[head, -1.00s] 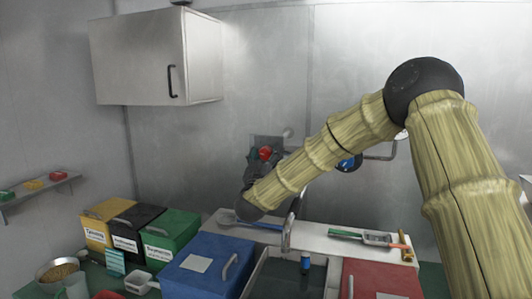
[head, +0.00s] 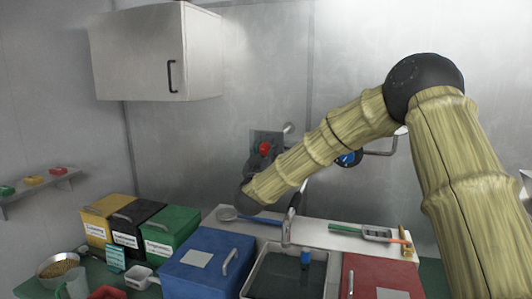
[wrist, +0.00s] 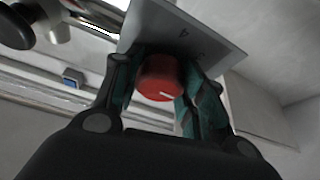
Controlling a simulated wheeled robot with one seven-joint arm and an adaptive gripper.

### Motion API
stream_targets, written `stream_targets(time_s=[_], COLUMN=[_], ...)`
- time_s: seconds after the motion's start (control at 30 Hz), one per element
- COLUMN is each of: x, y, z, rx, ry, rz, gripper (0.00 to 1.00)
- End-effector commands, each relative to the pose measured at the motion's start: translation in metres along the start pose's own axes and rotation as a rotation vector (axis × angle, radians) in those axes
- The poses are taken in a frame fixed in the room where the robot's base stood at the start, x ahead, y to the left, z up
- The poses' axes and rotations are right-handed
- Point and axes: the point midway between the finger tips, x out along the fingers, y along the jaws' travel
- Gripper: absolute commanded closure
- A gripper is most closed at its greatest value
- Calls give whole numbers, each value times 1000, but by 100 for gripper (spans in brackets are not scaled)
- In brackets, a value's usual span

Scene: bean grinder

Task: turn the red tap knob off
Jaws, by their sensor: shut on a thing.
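The red tap knob (head: 264,148) shows on the back wall in the head view, just above the end of my arm. In the wrist view the red knob (wrist: 159,78) sits between the two fingers of my gripper (wrist: 160,85), with a short white mark on its face. My gripper is shut on the knob, one finger on each side. A grey plate with a marking (wrist: 185,36) lies behind the knob. In the head view my arm hides much of the gripper and the wall around the knob.
A blue knob (head: 349,159) and a pipe are on the wall to the right, partly behind my arm. Below are a white ledge with tools (head: 325,233), a sink basin (head: 262,288), and blue (head: 205,265), red, green, black and yellow bins. A wall cabinet (head: 160,55) hangs upper left.

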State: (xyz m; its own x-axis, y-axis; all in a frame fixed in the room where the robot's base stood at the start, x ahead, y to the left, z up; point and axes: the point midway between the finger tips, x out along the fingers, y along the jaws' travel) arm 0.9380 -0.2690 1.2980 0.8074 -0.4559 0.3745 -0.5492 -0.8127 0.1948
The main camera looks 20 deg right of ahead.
Motion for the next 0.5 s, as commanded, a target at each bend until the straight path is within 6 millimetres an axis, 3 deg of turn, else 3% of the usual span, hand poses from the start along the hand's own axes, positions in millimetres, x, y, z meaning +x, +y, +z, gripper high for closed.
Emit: stream_targets(time_s=[0.5], x=[-2], y=[-2], z=[5], rx=[369], ry=[4], rz=[153], gripper=[83])
